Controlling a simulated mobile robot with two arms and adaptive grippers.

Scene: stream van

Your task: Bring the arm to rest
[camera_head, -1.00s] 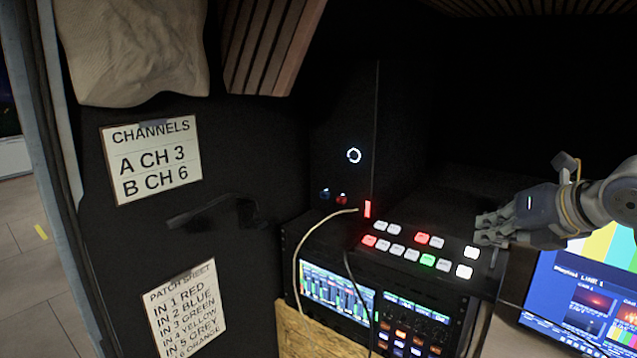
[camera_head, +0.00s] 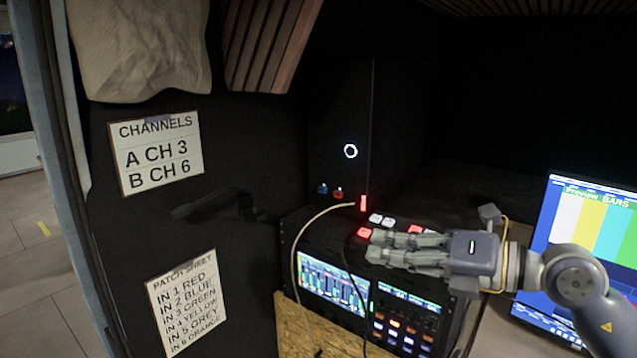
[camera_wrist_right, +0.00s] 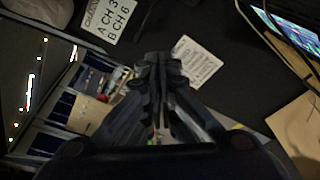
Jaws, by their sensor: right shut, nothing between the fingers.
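My right gripper (camera_head: 392,248) reaches in from the right in the head view, in front of the switcher panel (camera_head: 376,217) with its lit buttons. Its fingers are closed together and point left, with nothing between them. It hides most of the buttons; a few red and white ones still show at its left and above. In the right wrist view the gripper (camera_wrist_right: 158,62) is also shut and empty. My left gripper is in neither view.
A rack mixer (camera_head: 335,287) with lit screens sits below the panel. A monitor (camera_head: 590,225) with colour bars stands at the right. A channels sign (camera_head: 160,155) and a patch sheet (camera_head: 187,305) hang on the dark wall. A cable (camera_head: 300,250) loops over the rack.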

